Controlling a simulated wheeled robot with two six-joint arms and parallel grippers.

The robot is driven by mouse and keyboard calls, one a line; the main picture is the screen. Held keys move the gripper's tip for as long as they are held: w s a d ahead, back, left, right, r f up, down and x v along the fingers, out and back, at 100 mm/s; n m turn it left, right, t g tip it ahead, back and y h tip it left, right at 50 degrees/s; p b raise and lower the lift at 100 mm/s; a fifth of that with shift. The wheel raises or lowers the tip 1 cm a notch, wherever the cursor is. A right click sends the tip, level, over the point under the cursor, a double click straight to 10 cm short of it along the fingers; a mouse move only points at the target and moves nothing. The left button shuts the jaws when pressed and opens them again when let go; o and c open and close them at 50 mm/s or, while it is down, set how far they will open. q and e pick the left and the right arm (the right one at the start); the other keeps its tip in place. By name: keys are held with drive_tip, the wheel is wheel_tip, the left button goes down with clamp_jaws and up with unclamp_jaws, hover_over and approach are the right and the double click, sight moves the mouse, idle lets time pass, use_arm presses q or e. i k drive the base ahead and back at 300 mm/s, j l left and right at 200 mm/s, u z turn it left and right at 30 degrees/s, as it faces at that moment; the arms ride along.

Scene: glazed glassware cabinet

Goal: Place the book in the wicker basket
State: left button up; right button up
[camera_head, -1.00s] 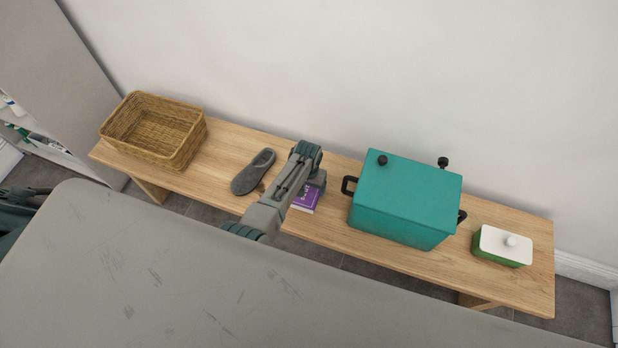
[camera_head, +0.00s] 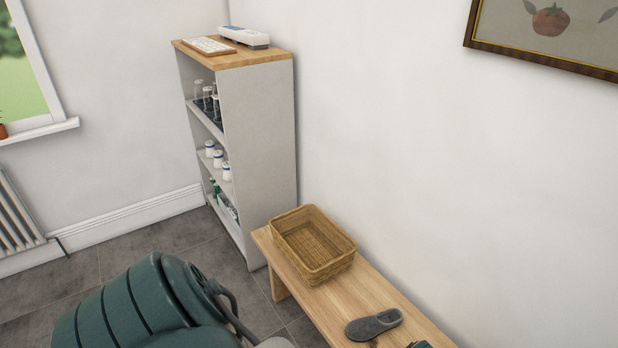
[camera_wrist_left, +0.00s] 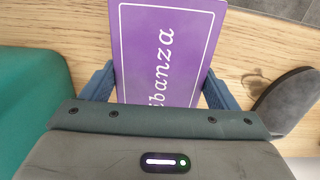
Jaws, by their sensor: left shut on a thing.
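The purple book (camera_wrist_left: 170,25), with white lettering and a white border line, shows in the left wrist view over the wooden bench top. My left gripper (camera_wrist_left: 160,92) has its blue fingers on both sides of the book and is shut on it. I cannot tell whether the book is lifted off the bench. The wicker basket (camera_head: 312,240) stands at the far end of the bench in the head view, and its visible inside is empty. The book is out of the head view. My right gripper is not in view.
A grey slipper (camera_head: 374,325) lies on the bench (camera_head: 340,300) between basket and book; it also shows in the left wrist view (camera_wrist_left: 288,98). A teal surface (camera_wrist_left: 30,85) is close on the other side. A shelf unit (camera_head: 262,150) stands behind the basket.

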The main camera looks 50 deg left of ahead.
sight(314, 255)
drive_tip(key=j+u, duration=0.65)
drive_tip(key=u, duration=0.2)
drive_tip(key=i+j+u, duration=0.15)
drive_tip(key=j+u, duration=0.25)
drive_tip(key=i+j+u, duration=0.1)
drive_tip(key=u, duration=0.25)
drive_tip(key=i+j+u, duration=0.1)
drive_tip(key=u, duration=0.25)
drive_tip(key=i+u, duration=0.1)
drive_tip(key=u, duration=0.25)
drive_tip(key=i+j+z, duration=0.3)
drive_tip(key=j+z, duration=0.2)
drive_tip(key=z, duration=0.25)
drive_tip(key=i+j+z, duration=0.1)
drive_tip(key=j+z, duration=0.15)
drive_tip(key=z, duration=0.15)
drive_tip(key=j+z, duration=0.2)
drive_tip(key=z, duration=0.25)
drive_tip(key=j+z, duration=0.25)
drive_tip(key=z, duration=0.15)
